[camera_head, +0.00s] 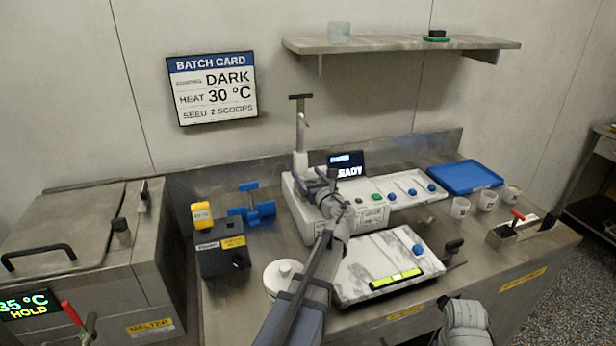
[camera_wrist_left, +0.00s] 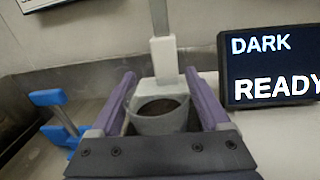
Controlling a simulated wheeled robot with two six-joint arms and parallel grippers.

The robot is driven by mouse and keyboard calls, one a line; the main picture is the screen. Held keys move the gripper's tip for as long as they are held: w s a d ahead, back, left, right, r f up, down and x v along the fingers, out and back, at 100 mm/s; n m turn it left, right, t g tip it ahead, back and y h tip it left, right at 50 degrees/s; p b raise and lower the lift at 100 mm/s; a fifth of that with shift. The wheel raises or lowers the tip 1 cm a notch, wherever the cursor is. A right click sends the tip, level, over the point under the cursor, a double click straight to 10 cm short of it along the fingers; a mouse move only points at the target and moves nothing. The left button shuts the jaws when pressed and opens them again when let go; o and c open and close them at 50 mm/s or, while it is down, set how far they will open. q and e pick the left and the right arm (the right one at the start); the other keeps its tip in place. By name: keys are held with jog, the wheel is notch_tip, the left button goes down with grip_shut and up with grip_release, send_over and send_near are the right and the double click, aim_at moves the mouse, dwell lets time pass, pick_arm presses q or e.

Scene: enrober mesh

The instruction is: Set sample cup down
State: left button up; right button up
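The sample cup (camera_wrist_left: 160,122) is a pale translucent cup with dark contents. In the left wrist view it sits between the two purple fingers of my left gripper (camera_wrist_left: 165,100), which appear to touch its sides. In the head view my left gripper (camera_head: 328,178) is over the white machine (camera_head: 300,205), in front of its post and beside its dark display (camera_head: 346,163). The display also shows in the left wrist view (camera_wrist_left: 270,65) and reads DARK, READY. The cup's underside is hidden, so I cannot tell whether it touches the machine. My right gripper's fingers are not visible.
A white marbled plate unit (camera_head: 385,262) stands at the front. A lidded white pot (camera_head: 284,276), a dark box (camera_head: 222,256) and a blue fixture (camera_head: 252,205) are to the left. A blue tray (camera_head: 464,177) and several small cups (camera_head: 487,201) stand at right.

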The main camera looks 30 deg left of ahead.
pick_arm(q)
jog(key=shift+o, duration=1.4)
jog(key=shift+r, duration=0.1)
jog(key=shift+d+r, duration=0.1)
jog(key=shift+r, duration=0.05)
jog(key=v, duration=1.1)
jog(key=shift+s+d, duration=0.25)
jog(key=shift+d, duration=0.05)
